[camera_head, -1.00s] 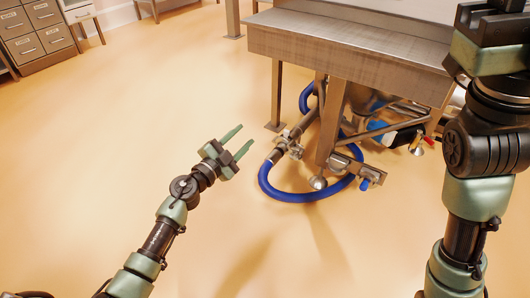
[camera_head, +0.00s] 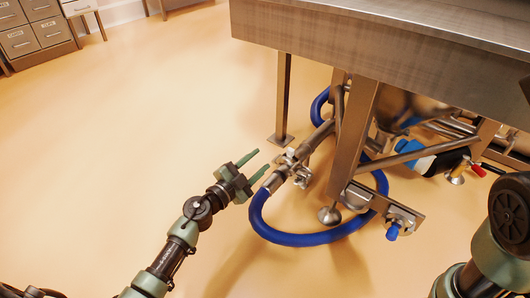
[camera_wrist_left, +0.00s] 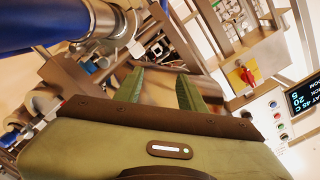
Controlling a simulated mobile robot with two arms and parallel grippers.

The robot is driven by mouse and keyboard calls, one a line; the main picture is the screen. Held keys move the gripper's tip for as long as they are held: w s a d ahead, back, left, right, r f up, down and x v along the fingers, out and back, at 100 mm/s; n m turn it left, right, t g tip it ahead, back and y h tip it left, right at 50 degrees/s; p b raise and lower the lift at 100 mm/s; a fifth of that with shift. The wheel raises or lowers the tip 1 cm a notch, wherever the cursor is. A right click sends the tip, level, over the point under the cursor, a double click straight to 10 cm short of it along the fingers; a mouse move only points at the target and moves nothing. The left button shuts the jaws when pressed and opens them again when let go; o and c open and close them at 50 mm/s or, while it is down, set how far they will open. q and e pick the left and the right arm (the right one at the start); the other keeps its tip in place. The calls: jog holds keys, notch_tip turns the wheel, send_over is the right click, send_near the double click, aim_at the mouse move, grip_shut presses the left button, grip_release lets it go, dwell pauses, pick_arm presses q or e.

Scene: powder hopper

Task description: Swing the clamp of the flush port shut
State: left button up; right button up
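The flush port with its metal clamp (camera_head: 291,168) sits at the end of the steel pipe under the bench, where the blue hose (camera_head: 300,238) joins it. The clamp's exact state is too small to tell. My left gripper (camera_head: 253,161) is open and empty, just left of the clamp and apart from it. In the left wrist view my open left gripper (camera_wrist_left: 160,82) has its two green fingers apart with nothing between them. The blue hose (camera_wrist_left: 50,22) and a metal pipe fitting (camera_wrist_left: 104,20) show at upper left there. My right arm shows at the right edge; its gripper is out of frame.
The steel bench (camera_head: 390,48) overhangs the port, and its leg (camera_head: 354,140) stands right of the clamp. A bracket with a blue fitting (camera_head: 393,231) is low on the right. A control panel (camera_wrist_left: 297,103) shows in the wrist view. The floor at left is clear.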

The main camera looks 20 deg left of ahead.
pick_arm(q)
jog(key=b+x, duration=0.1)
jog(key=x, duration=0.8)
jog(key=shift+w+b, duration=0.2)
jog(key=shift+b, duration=0.2)
grip_shut()
grip_release()
jog(key=p+v, duration=0.3)
jog(key=v, duration=0.6)
jog(key=shift+p, duration=0.3)
